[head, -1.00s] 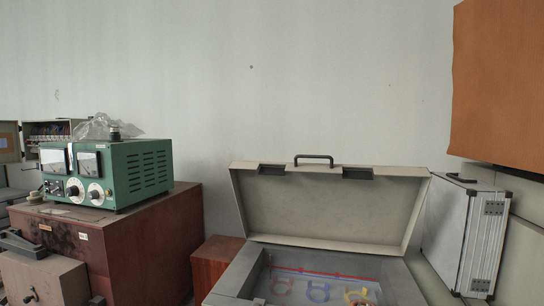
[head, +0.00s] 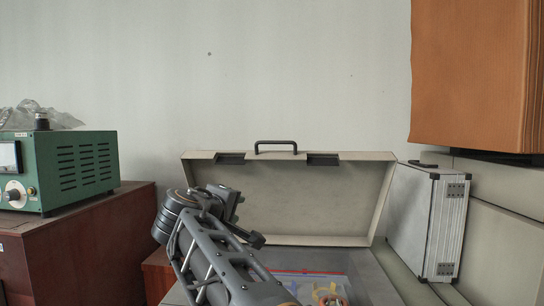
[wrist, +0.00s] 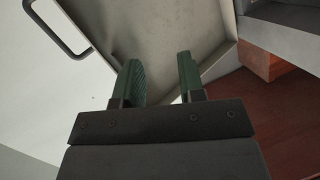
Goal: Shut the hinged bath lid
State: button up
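The bath lid (head: 300,200) is a beige, shallow hinged cover standing open, tilted back behind the grey bath body (head: 372,280). A dark handle (head: 276,147) sits on its upper edge. In the wrist view the lid (wrist: 180,30) fills the upper middle, with its handle (wrist: 58,28) at the upper left. My gripper (wrist: 161,75) has two green-padded fingers held apart, with nothing between them. It is on the lid's inner side; whether it touches the lid I cannot tell. In the head view my arm stands in front of the lid's left part and hides some of it.
A silver case (head: 428,222) stands close to the lid's right. A green meter box (head: 75,165) sits on a reddish-brown cabinet (head: 90,250) at left. Coloured items (head: 325,290) show inside the bath. An orange panel (head: 475,75) hangs at upper right.

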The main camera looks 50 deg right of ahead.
aim_at(272, 143)
jog(key=d+r+g+h+b, duration=0.1)
jog(key=d+r+h, duration=0.15)
jog(key=r, duration=0.35)
jog(key=d+r+h, duration=0.2)
jog(key=r+h, duration=0.1)
jog(key=r, duration=0.2)
jog(key=shift+m, duration=0.3)
jog(key=p+x, duration=0.1)
jog(key=x, duration=0.2)
jog(key=p+x, duration=0.2)
jog(key=x, duration=0.2)
jog(key=s+r+p+x, duration=0.1)
jog(key=p+x, duration=0.1)
jog(key=x, duration=0.1)
jog(key=shift+w+d, duration=0.15)
jog(key=shift+d, duration=0.25)
jog(key=shift+h+p+x, duration=0.25)
jog(key=shift+p+x, duration=0.05)
jog(key=shift+x, duration=0.6)
jog(key=shift+f, duration=0.1)
grip_shut()
